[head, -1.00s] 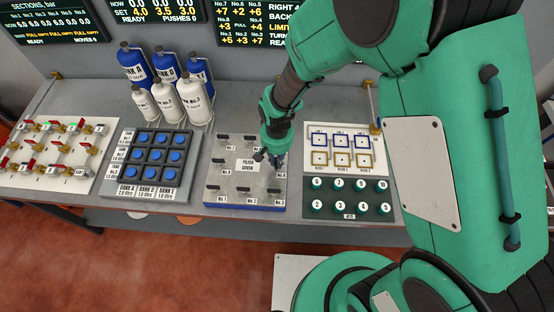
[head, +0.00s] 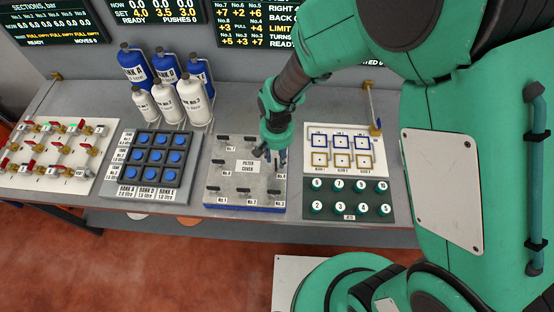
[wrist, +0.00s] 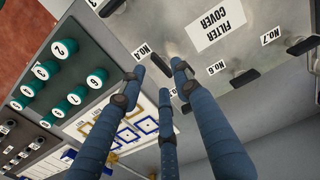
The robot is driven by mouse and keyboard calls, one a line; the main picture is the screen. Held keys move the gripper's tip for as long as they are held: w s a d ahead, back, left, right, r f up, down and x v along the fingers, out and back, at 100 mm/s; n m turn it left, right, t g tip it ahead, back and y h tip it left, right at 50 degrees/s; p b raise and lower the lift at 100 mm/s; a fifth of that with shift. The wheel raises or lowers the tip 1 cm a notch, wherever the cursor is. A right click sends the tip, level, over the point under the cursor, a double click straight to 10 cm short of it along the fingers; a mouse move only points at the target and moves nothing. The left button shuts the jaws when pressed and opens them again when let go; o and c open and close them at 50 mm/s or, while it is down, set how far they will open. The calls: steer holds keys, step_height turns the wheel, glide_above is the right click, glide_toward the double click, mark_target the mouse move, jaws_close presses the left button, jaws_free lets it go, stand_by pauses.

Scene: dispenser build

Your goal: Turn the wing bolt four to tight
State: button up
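Wing bolt four is a dark bolt (wrist: 160,65) beside its No.4 label in the wrist view, on the grey filter cover (wrist: 185,45). In the head view the cover (head: 232,178) lies on the bench, and my gripper hides bolt four. My gripper (head: 274,163) is over the cover's right side, pointing down. In the wrist view its three blue fingers (wrist: 160,74) are spread with gaps between the tips, around bolt four. Whether a tip touches the bolt I cannot tell.
Other wing bolts stand on the cover, among them one by No.6 (wrist: 243,78). Right of the cover are a white panel with squares (head: 343,137) and a green button panel (head: 347,210). A blue button block (head: 150,190) and several bottles (head: 165,98) stand left.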

mark_target(278, 165)
step_height(278, 165, up, 9)
steer(key=shift+f, duration=0.15)
stand_by(0.7)
steer(key=s+d+r+t+b, duration=0.3)
steer(key=d+r+b, duration=0.1)
steer(key=d+r, duration=1)
steer(key=s+d+r+t+b, duration=0.1)
steer(key=s+d+r+b, duration=0.1)
steer(key=s+d, duration=0.3)
steer(key=s+d+r+m+t+b, duration=0.1)
steer(key=s+d+r+b, duration=0.1)
steer(key=s+d+r, duration=0.3)
steer(key=shift+s+t, duration=0.3)
steer(key=shift+s, duration=0.85)
